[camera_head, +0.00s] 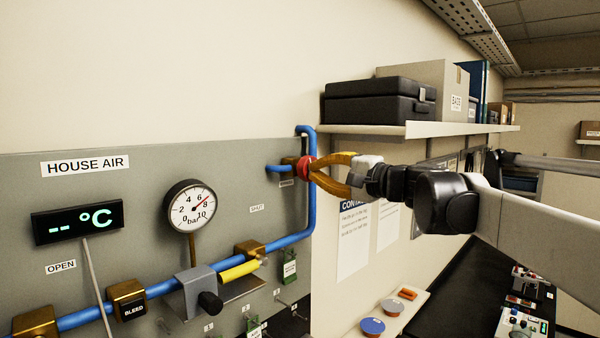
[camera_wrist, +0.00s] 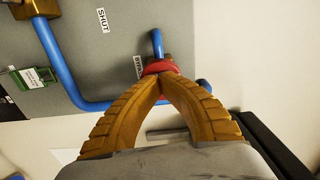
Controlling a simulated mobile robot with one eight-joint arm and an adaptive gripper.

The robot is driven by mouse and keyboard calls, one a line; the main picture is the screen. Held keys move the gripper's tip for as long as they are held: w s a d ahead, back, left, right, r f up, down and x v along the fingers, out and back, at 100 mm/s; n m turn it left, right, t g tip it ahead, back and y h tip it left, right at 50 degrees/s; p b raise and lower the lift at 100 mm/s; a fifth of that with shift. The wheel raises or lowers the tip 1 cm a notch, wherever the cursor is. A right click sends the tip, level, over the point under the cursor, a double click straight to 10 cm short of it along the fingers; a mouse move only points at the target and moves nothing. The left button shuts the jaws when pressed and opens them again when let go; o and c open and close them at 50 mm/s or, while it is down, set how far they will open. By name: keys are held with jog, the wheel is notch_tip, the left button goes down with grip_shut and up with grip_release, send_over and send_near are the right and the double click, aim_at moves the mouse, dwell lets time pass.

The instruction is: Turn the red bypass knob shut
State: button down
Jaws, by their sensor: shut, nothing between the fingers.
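The red bypass knob (camera_head: 305,166) sits on a brass valve on the blue pipe at the right edge of the grey panel. It also shows in the wrist view (camera_wrist: 160,67), just past my fingertips. My gripper (camera_head: 315,170) has orange fingers that meet at their tips, right at the knob. In the wrist view my gripper (camera_wrist: 160,78) is shut with nothing visible between the tips. The tips overlap the knob's near face; I cannot tell whether they touch it. A small label beside the knob is partly hidden.
The grey HOUSE AIR panel (camera_head: 140,220) carries a pressure gauge (camera_head: 190,207), a yellow lever (camera_head: 239,271) and blue pipes. A shelf (camera_head: 420,130) with black cases and boxes hangs behind my gripper. A bench (camera_head: 450,310) with instruments stands below right. Open air lies left of my gripper.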

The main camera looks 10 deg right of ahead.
jog(key=n, duration=0.4)
jog(key=shift+n, duration=0.3)
jog(key=n, duration=0.8)
jog(key=shift+w+d+n, duration=0.1)
jog(key=shift+n, duration=0.3)
jog(key=n, duration=0.9)
